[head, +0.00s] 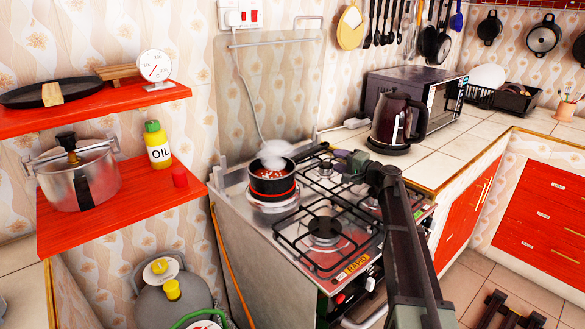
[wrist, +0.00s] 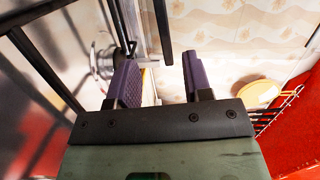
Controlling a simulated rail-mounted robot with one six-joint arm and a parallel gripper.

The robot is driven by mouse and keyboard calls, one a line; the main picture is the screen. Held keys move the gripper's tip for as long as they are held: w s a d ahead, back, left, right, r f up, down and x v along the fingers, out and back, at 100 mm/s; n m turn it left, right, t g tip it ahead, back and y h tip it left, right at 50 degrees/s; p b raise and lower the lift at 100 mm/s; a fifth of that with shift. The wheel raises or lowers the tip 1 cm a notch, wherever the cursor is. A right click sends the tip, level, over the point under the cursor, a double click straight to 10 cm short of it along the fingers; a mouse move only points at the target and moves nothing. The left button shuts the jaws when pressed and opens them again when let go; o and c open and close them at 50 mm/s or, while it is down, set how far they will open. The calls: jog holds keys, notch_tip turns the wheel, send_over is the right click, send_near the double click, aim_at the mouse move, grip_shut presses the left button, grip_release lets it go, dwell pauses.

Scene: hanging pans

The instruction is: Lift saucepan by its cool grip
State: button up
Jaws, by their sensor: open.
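The saucepan (head: 270,183) is a small dark pan with a red band and reddish contents. It sits at the left of the stove (head: 335,255), and white steam rises from it. Its dark handle (head: 311,153) points right and back, toward my gripper (head: 342,158). In the wrist view my gripper (wrist: 158,80) is open, with its two purple padded fingers apart and nothing held. A dark bar (wrist: 163,25) shows beyond and between the fingertips; it looks like the handle, but I cannot be sure. The pan's body is not clear in the wrist view.
Black burner grates lie below my gripper. A dark kettle (head: 397,124) and a microwave (head: 435,92) stand at the right. Red shelves at the left hold a pot (head: 88,182) and an oil bottle (head: 157,147). A cable hangs behind the saucepan.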

aim_at(316, 152)
jog(key=x, duration=0.5)
jog(key=shift+w+a, duration=0.1)
jog(key=shift+a, duration=0.35)
jog(key=x, duration=0.5)
jog(key=shift+w+r, duration=0.1)
jog(key=shift+r, duration=0.1)
grip_shut()
